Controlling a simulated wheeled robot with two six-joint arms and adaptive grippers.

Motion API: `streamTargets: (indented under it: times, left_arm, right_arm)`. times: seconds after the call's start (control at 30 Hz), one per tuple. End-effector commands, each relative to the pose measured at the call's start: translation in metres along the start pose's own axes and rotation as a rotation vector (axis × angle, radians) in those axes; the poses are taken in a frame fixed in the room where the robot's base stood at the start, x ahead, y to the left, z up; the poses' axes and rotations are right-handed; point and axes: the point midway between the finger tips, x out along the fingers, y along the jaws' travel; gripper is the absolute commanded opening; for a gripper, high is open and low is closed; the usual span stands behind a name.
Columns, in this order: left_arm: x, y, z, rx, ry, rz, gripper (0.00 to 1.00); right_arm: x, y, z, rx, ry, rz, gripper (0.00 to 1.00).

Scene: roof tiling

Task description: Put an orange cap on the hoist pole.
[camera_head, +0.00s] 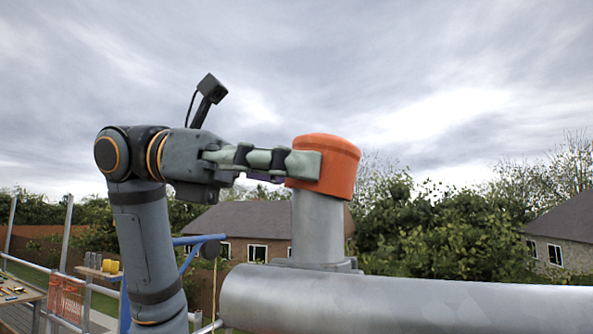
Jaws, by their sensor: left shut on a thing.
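The orange cap (338,164) is at the top of the grey hoist pole (317,228), in the middle of the head view. Its lower rim covers the pole's top end, and it looks slightly tilted. I cannot tell whether it is fully seated. My left gripper (303,165) comes in from the left and is shut on the cap's left side. One finger lies across the cap's near face; the other is mostly hidden. My right gripper is not in view.
A thick grey horizontal tube (410,302) runs across the lower right, in front of the pole's base. A wooden shelf (98,272) with yellow items, a blue bar (197,240) and railings stand at the lower left. Open sky surrounds the cap above.

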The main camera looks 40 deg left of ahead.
Motion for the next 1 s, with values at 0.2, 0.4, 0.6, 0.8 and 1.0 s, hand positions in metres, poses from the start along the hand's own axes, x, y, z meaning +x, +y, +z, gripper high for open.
streamTargets:
  times: [0.2, 0.4, 0.6, 0.8, 1.0]
  left_arm:
    - [0.000, 0.000, 0.000, 0.000, 0.000, -0.001, 0.08]
    - [0.000, 0.000, 0.000, 0.000, 0.000, -0.001, 0.08]
    - [0.000, 0.000, 0.001, 0.000, 0.000, -0.001, 0.08]
    - [-0.001, 0.000, 0.007, 0.000, 0.000, -0.001, 0.08]
    - [-0.002, 0.000, 0.014, 0.000, 0.000, 0.000, 0.08]
  right_arm:
    - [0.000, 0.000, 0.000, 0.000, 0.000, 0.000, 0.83]
    - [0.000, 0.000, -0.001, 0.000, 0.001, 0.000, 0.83]
    - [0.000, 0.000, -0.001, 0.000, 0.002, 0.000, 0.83]
    - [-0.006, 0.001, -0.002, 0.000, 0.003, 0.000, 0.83]
    - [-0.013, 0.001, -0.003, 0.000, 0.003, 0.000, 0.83]
